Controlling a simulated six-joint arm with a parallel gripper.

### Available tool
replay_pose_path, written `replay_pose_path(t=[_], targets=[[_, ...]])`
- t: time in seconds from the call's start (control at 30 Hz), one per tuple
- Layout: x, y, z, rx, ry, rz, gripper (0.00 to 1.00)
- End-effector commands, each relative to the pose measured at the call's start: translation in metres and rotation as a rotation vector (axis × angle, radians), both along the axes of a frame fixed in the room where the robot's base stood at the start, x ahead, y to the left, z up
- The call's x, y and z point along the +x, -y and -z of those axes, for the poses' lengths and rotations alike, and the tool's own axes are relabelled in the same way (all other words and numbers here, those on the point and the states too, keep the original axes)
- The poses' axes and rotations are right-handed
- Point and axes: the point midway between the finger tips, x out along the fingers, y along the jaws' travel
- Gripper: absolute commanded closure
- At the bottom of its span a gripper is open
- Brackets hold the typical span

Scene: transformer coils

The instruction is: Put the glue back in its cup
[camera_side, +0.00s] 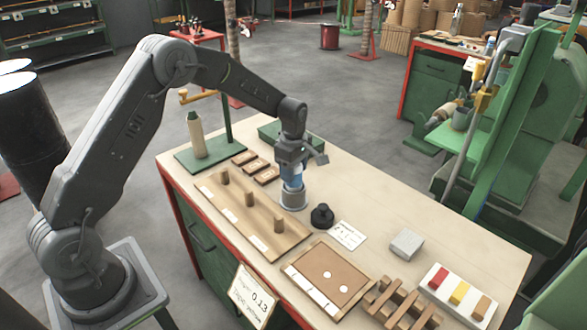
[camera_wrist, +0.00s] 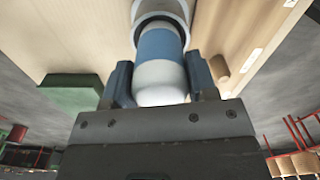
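The glue, a white bottle with a blue band, shows between my gripper's fingers in the wrist view (camera_wrist: 160,80) and just below my gripper in the side view (camera_side: 292,183). My gripper (camera_side: 292,168) points down over the table, its fingers against both sides of the bottle; it also shows in the wrist view (camera_wrist: 160,88). The light grey cup (camera_side: 294,200) stands on the table directly under the bottle; its rim (camera_wrist: 160,7) is around the bottle's far end in the wrist view. The bottle looks upright and at least partly in the cup; its lower end is hidden.
A black round piece (camera_side: 322,216) and a white card (camera_side: 347,235) lie right of the cup. A wooden board with pegs (camera_side: 250,215) lies left. A green stand (camera_side: 215,150) with a cone is behind left. The table's back right is clear.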

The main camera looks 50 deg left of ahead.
Motion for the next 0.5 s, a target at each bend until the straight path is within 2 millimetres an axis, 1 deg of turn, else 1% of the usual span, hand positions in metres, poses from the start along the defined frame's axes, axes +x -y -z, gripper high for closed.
replay_pose_path(t=[0.03, 0.27, 0.5], targets=[[0.0001, 0.0000, -0.0003, 0.000, 0.000, 0.000, 0.43], [0.0001, 0.0000, -0.0003, 0.000, 0.000, 0.000, 0.20], [-0.0001, 0.0000, -0.0007, 0.000, 0.000, 0.000, 0.20]])
